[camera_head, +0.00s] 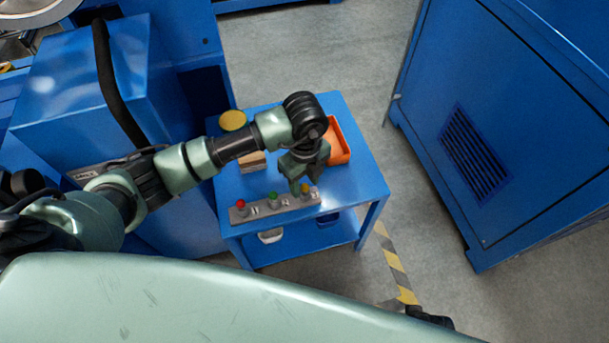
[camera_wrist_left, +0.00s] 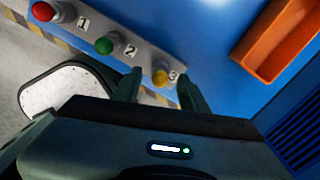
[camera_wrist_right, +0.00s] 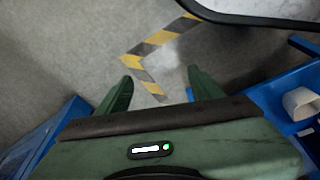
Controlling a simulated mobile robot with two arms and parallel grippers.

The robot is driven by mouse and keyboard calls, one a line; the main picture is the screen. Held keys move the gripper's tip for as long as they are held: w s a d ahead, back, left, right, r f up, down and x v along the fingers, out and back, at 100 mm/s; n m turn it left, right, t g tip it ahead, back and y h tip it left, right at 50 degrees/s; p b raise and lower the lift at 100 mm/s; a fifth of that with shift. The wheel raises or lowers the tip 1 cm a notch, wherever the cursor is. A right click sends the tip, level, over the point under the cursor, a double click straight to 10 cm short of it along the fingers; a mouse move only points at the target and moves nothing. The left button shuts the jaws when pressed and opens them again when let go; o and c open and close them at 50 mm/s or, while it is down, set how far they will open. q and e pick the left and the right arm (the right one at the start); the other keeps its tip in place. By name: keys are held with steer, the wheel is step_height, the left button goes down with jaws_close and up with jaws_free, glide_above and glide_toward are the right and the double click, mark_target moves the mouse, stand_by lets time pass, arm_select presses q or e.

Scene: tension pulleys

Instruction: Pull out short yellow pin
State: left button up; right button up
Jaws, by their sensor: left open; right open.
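The yellow pin (camera_head: 306,189) stands in the grey bar (camera_head: 257,211) near the front edge of the blue table. In the left wrist view the yellow pin (camera_wrist_left: 161,77) is by the number 3, between the open fingers of my left gripper (camera_wrist_left: 160,88). I cannot tell whether the fingers touch it. In the head view my left gripper (camera_head: 300,185) points down over the bar's right end. A green pin (camera_head: 273,197) and a red pin (camera_head: 241,205) stand to its left. My right gripper (camera_wrist_right: 155,90) is open and empty above the floor.
An orange bin (camera_head: 340,143) stands at the table's right side. A yellow round object (camera_head: 232,120) and a cardboard-coloured box (camera_head: 252,162) lie farther back. A large blue cabinet (camera_head: 500,120) is at the right, with free floor between. Items sit on the lower shelf.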

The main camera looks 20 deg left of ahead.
arm_select(q)
steer(key=shift+c, duration=0.3)
jaws_close()
steer(key=shift+r, duration=0.1)
arm_select(e)
steer(key=shift+s+d+f, duration=0.1)
steer(key=shift+s+f, duration=0.25)
steer(key=shift+f, duration=0.15)
arm_select(q)
steer(key=shift+r+p, duration=0.25)
steer(key=shift+p, duration=0.15)
arm_select(e)
steer(key=shift+w+f, duration=0.1)
steer(key=shift+f, duration=0.35)
arm_select(q)
steer(key=shift+r, duration=0.2)
arm_select(e)
steer(key=shift+s+f, duration=0.6)
steer(key=shift+s, duration=0.05)
